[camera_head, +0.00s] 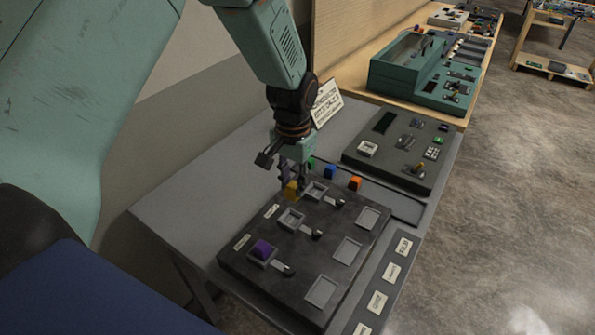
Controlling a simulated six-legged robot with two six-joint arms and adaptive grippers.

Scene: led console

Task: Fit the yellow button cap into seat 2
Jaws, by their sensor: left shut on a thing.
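My left gripper (291,180) comes down from the top and is shut on the yellow button cap (291,191). The cap is partly hidden by the fingers. It appears at the far left edge of the dark console (298,265), near the middle square seat (291,219) and the far square seat (317,190), both empty. I cannot tell its height above the panel. The near seat in that row holds a purple cap (263,249). The seat labels are too small to read. My right gripper is not in view.
Green (311,163), blue (331,171) and orange (355,183) caps stand behind the console. Small levers sit beside the seats. Empty square recesses (347,251) line the console's right side. A second panel (397,153) and a sign (327,102) stand farther back.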

